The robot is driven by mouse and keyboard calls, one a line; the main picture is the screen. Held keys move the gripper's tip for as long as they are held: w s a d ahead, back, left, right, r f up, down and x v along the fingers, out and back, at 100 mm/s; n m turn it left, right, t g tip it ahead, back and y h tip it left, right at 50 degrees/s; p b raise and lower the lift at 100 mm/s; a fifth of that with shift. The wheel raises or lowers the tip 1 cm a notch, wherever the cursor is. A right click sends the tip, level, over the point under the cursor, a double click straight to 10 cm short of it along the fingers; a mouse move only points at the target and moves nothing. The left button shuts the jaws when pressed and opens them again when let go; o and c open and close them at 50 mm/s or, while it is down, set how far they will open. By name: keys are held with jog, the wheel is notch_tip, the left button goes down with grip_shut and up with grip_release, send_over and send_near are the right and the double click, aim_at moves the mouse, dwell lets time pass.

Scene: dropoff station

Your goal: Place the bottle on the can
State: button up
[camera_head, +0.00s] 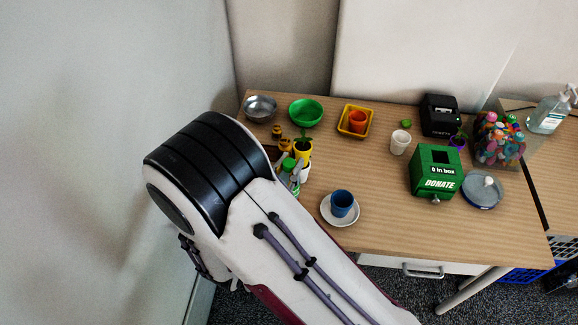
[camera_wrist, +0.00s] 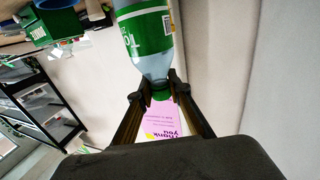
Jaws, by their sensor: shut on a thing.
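The bottle (camera_wrist: 148,38) is clear with a green and white label and fills the upper middle of the wrist view. My gripper (camera_wrist: 158,92) is shut on its narrow neck, with one dark finger on each side. A green cap shows between the fingers. In the head view, a small green bottle-like shape (camera_head: 288,165) shows beside my arm near the table's left edge, partly hidden by the arm and gripper. I cannot make out a can in either view. Whether the bottle touches anything below it cannot be told.
Close by stand a yellow pot with a plant (camera_head: 303,150) and small brown jars (camera_head: 277,132). A blue cup (camera_head: 342,202) on a saucer (camera_head: 338,221) is to the right. A green donation box (camera_head: 436,172) stands farther right. The table's front middle (camera_head: 400,225) is clear.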

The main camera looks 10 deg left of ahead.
jog(key=shift+f, duration=0.25)
jog(key=shift+f, duration=0.15)
jog(key=o, duration=0.8)
jog(key=shift+v, duration=6)
